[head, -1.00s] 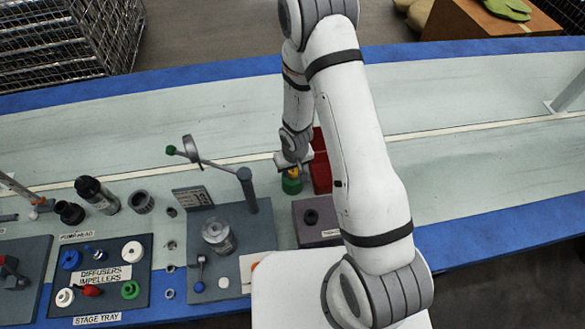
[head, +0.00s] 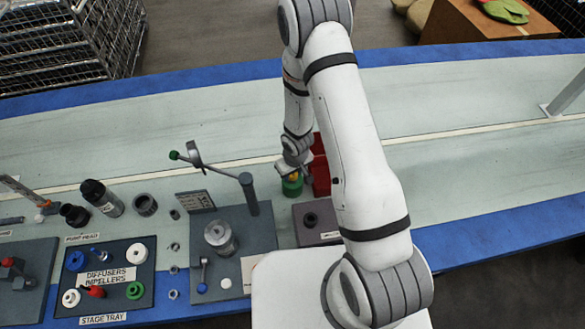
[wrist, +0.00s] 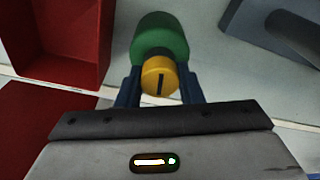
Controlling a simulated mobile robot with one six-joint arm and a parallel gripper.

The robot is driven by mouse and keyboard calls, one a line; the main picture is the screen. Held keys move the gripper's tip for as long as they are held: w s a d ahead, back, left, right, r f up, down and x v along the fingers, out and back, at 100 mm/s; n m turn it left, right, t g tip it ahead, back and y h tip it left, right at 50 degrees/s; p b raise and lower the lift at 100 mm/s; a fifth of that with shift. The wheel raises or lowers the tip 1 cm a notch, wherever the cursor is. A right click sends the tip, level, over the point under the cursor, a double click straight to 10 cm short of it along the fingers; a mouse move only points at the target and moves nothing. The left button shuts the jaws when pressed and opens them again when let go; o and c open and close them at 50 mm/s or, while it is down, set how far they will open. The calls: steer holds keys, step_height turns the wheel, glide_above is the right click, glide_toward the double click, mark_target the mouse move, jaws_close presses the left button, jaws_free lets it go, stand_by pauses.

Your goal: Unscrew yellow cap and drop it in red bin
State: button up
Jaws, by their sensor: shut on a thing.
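The yellow cap (wrist: 158,76) sits between the two dark fingers of my gripper (wrist: 160,88) in the wrist view, and the fingers are shut on it. A dark slot shows on the cap's face. Behind the cap is a green round body (wrist: 158,38); cap and body look in contact, but I cannot tell how far the cap is threaded. In the head view the green body (head: 291,188) stands on the table just left of the red bin (head: 320,175), with my gripper (head: 293,177) at its top. My arm hides part of the bin.
The red bin also shows at the left of the wrist view (wrist: 88,75), open and seemingly empty where seen. A grey fixture (head: 245,195) with an upright post stands to the left. A dark block (head: 316,236) lies in front. The stage tray (head: 113,300) is at the lower left.

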steer(key=shift+n+p, duration=0.35)
steer(key=shift+n, duration=0.35)
steer(key=shift+r+n+p, duration=0.25)
steer(key=shift+n+p, duration=0.35)
steer(key=shift+p, duration=0.35)
steer(key=shift+n+p, duration=0.8)
steer(key=shift+n, duration=0.1)
steer(key=shift+f+n, duration=0.25)
steer(key=shift+n, duration=0.05)
steer(key=shift+r+n+y+p, duration=0.3)
steer(key=shift+n+p, duration=0.4)
steer(key=shift+p, duration=0.4)
steer(key=shift+f+n+g+p, duration=0.15)
steer(key=shift+n+g+p, duration=0.15)
steer(key=shift+n+p, duration=0.45)
steer(key=shift+f+n, duration=0.15)
steer(key=shift+n, duration=0.1)
